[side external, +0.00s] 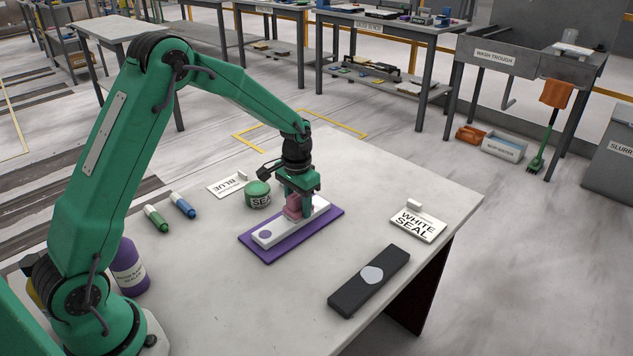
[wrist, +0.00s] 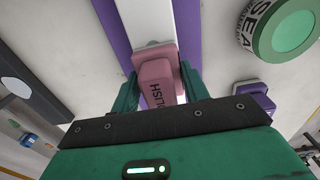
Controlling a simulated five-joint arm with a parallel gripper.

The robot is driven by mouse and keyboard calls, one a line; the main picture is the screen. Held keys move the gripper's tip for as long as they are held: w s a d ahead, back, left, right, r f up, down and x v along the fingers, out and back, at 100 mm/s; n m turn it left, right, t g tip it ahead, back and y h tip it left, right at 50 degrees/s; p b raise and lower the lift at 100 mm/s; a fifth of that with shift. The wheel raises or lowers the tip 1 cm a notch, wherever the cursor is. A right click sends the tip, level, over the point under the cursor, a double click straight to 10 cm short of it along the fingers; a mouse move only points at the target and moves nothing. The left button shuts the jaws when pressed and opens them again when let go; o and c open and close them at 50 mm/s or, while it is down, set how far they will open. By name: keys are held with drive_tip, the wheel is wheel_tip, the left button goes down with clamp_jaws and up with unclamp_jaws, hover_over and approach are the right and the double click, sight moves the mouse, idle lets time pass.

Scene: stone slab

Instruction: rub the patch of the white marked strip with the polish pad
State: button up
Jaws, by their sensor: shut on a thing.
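My gripper (side external: 299,207) is over the strip's middle to far part, shut on the pink polish pad (side external: 292,208). In the wrist view the pad (wrist: 157,75) sits between the fingers, its lettering partly readable, with the white strip (wrist: 175,20) running beyond it. The pad is away from the purple patch. I cannot tell whether it touches the strip.
A black bar (side external: 345,291) with a pale grey patch lies at front right. A green-lidded tin (side external: 257,194) stands close behind the mat. White label plates (side external: 418,223), two markers (side external: 157,218) and a purple bottle (side external: 128,267) also stand on the slab. The front middle is clear.

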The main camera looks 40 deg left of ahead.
sight(282, 224)
drive_tip(key=shift+s+f, duration=0.1)
drive_tip(key=shift+s, duration=0.9)
drive_tip(key=shift+s, duration=0.1)
drive_tip(key=shift+s, duration=1.8)
drive_tip(key=shift+w, duration=0.15)
drive_tip(key=shift+w+r, duration=0.2)
drive_tip(key=shift+w, duration=1.6)
drive_tip(key=shift+w, duration=0.1)
